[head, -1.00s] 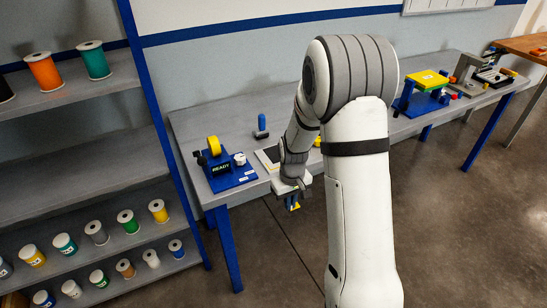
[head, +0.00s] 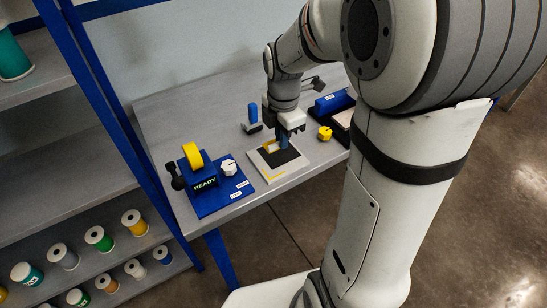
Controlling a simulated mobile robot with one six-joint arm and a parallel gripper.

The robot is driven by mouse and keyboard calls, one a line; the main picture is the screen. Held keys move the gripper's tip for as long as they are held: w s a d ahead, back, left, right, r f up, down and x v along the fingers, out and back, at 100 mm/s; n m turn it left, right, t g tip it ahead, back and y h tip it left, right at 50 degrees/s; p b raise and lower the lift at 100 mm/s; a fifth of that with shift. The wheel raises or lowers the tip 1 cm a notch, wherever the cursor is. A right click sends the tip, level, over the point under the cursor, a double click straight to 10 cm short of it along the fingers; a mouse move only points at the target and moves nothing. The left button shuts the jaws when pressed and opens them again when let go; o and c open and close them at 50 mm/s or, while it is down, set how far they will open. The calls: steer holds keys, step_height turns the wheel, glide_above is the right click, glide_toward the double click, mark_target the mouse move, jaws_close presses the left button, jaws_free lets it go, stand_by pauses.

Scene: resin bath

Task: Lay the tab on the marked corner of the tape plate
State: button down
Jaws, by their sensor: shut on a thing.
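The tape plate (head: 289,174) is a pale plate with a black square on it, near the table's front edge. A yellow L-shaped mark (head: 267,176) shows at its front left corner. The fingers hide part of the tab. I cannot tell whether the tab touches the plate.
Left of the plate is a blue stand (head: 214,199) with a yellow roll (head: 193,155), a READY display and a white knob. A blue-handled tool (head: 253,118) stands behind; a yellow knob (head: 325,133) is to the right. Shelves with spools stand at the left.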

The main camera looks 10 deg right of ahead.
mark_target(281, 169)
step_height(281, 169, down, 9)
steer(key=shift+r, duration=0.1)
stand_by(0.3)
steer(key=shift+f, duration=0.2)
steer(key=c, duration=2)
jaws_free()
steer(key=shift+c, duration=0.2)
steer(key=o, duration=0.5)
steer(key=shift+c, duration=0.2)
